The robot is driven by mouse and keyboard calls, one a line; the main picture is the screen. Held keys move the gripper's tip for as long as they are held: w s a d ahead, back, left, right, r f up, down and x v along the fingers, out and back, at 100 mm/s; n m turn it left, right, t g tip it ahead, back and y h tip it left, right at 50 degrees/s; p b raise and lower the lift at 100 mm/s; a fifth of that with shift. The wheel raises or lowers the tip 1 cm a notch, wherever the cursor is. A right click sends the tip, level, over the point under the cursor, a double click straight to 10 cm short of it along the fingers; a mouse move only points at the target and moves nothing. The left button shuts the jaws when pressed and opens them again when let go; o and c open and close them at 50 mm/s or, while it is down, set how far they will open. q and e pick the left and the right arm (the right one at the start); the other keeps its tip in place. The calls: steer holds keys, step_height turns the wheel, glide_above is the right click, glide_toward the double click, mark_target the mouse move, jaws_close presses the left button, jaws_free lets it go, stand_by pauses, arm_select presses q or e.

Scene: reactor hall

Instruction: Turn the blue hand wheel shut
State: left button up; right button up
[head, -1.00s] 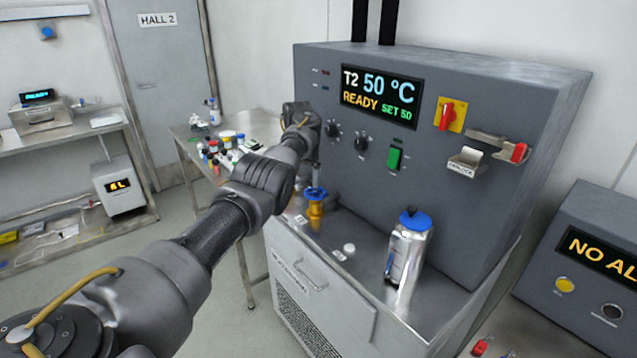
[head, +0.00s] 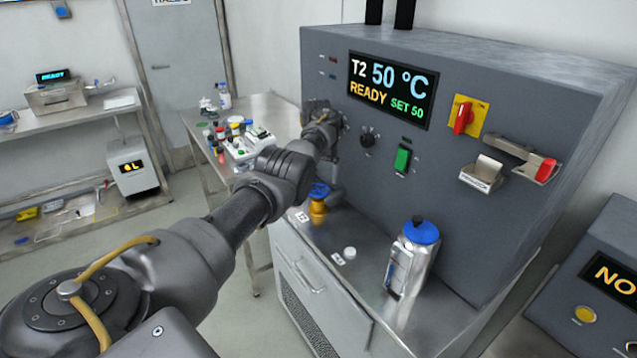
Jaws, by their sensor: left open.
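The blue hand wheel (head: 319,190) sits on top of a yellow-brass valve body (head: 318,208), low at the left front of the grey machine. My left arm reaches in from the left, and its gripper (head: 332,178) points down just above and beside the wheel. The fingers are small and partly hidden by my wrist; I cannot tell whether they touch the wheel. The left gripper is open with nothing seen in it. My right gripper is not in view.
The grey machine (head: 455,225) rises behind the valve, with a display (head: 388,90), knobs, a green switch (head: 402,158) and a red-yellow switch (head: 466,116). A silver canister with a blue lid (head: 411,262) and a small white cap (head: 350,253) stand on the ledge.

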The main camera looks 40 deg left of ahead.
mark_target(318, 188)
arm_select(q)
step_height(318, 188, down, 4)
steer(key=shift+w+d+f, duration=0.1)
steer(key=shift+d, duration=0.05)
steer(key=shift+f, duration=0.5)
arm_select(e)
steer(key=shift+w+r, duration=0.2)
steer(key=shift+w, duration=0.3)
arm_select(q)
steer(key=c, duration=1)
